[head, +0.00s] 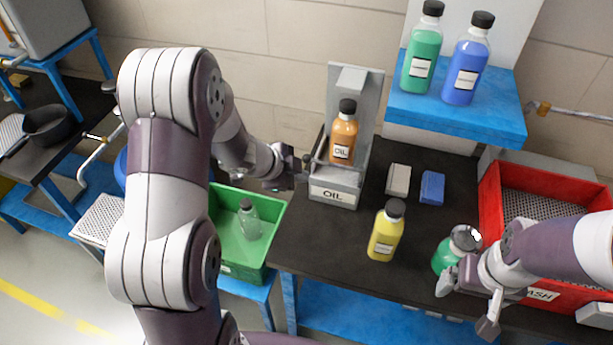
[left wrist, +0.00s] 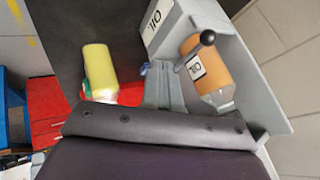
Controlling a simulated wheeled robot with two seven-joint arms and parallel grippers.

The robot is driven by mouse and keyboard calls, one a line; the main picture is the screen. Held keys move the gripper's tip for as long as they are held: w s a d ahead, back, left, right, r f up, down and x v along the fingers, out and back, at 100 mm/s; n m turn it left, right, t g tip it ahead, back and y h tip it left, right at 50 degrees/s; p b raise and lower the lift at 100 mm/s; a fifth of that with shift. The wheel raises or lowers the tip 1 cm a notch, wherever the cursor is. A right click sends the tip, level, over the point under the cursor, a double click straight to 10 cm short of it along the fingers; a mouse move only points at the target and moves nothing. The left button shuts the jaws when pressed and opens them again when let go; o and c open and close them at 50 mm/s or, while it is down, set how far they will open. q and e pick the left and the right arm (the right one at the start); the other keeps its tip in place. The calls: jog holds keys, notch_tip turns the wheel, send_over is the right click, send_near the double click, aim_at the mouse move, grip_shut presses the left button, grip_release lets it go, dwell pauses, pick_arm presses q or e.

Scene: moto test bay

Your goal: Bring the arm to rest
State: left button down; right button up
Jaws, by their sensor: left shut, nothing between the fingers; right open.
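My left gripper (head: 298,168) is shut and empty, close beside the left side of the grey oil stand (head: 348,190). I cannot tell whether it touches the stand. An orange-brown oil bottle (head: 342,138) with a black cap sits in the stand; in the left wrist view the bottle (left wrist: 208,75) and a black-knobbed lever (left wrist: 207,37) show close to my gripper. My right gripper (head: 465,306) is open at the front right of the black table, just in front of a green bottle (head: 445,258), which my arm partly hides.
A yellow bottle (head: 385,232), a grey block (head: 398,179) and a blue block (head: 432,188) are on the table. A red crate (head: 489,205) stands right, a green bin (head: 273,222) with a clear bottle left. A blue shelf (head: 455,115) holds green and blue bottles.

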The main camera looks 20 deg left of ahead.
pick_arm(q)
jog(key=s+a+r+n+g+y, duration=0.1)
jog(key=s+a+n+y, duration=0.4)
jog(key=a+n, duration=0.35)
jog(key=s+d+r+n+g, duration=0.2)
jog(key=s+d+n+g, duration=0.2)
jog(key=s, duration=0.9)
jog(key=d+n, duration=0.3)
jog(key=d, duration=0.2)
jog(key=shift+d+r, duration=0.25)
pick_arm(e)
jog(key=shift+w+r, duration=0.2)
jog(key=shift+w, duration=0.25)
pick_arm(q)
jog(key=shift+s+d, duration=0.1)
pick_arm(e)
jog(key=shift+s+d, duration=0.1)
jog(key=shift+s, duration=0.05)
